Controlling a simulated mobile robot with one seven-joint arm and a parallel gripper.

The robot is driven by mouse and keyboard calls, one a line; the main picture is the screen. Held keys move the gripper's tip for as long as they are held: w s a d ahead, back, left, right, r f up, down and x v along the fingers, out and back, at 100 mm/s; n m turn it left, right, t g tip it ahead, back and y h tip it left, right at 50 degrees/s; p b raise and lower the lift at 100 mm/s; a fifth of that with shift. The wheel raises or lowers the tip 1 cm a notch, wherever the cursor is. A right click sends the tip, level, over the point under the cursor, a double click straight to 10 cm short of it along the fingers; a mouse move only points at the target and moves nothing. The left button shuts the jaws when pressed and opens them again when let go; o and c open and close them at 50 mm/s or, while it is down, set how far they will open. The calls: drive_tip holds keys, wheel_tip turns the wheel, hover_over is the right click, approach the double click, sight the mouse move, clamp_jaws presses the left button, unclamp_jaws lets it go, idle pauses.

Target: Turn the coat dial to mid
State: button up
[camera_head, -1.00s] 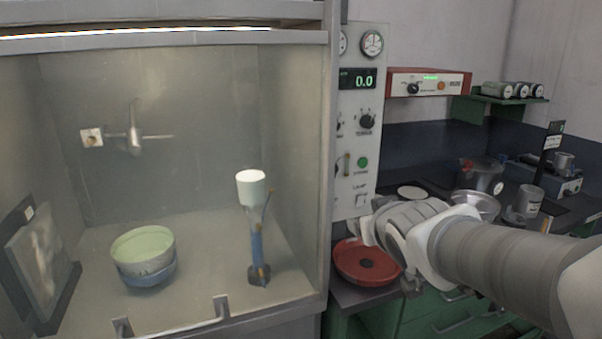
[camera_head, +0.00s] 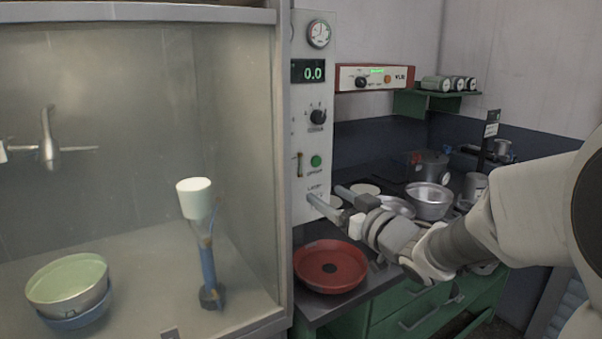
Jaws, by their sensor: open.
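A black dial (camera_head: 318,116) sits on the pale control panel (camera_head: 304,150) beside the glass cabinet. Its label is too small to read, so I cannot tell whether it is the coat dial or where it is set. Another dark knob (camera_head: 361,82) is on the red-edged box (camera_head: 375,78) to the right. My gripper (camera_head: 325,194) is open and empty, its two fingers pointing left near the lower part of the panel, below the dial. It appears apart from both knobs.
A digital display (camera_head: 308,71) reads 0.0, with a gauge (camera_head: 318,33) above and a green button (camera_head: 316,161) below. A red round pan (camera_head: 331,267) lies on the counter under my gripper. Metal bowls (camera_head: 429,200) stand behind my arm. The cabinet (camera_head: 282,150) borders the left.

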sight(287, 170)
drive_tip(key=x, duration=1.7)
drive_tip(key=shift+a, duration=0.1)
drive_tip(key=shift+s, duration=0.1)
clamp_jaws()
drive_tip(key=shift+m, duration=0.3)
drive_tip(key=shift+r+m+p, duration=0.15)
drive_tip(key=shift+m+p, duration=0.85)
drive_tip(key=shift+p, duration=0.05)
drive_tip(key=m+p, duration=0.2)
drive_tip(key=m, duration=0.1)
drive_tip(key=shift+m+p, duration=0.3)
drive_tip(key=shift+p, duration=0.1)
drive_tip(key=m+p, duration=0.3)
drive_tip(key=m, duration=0.2)
drive_tip(key=shift+f, duration=0.2)
drive_tip(key=shift+m, duration=0.4)
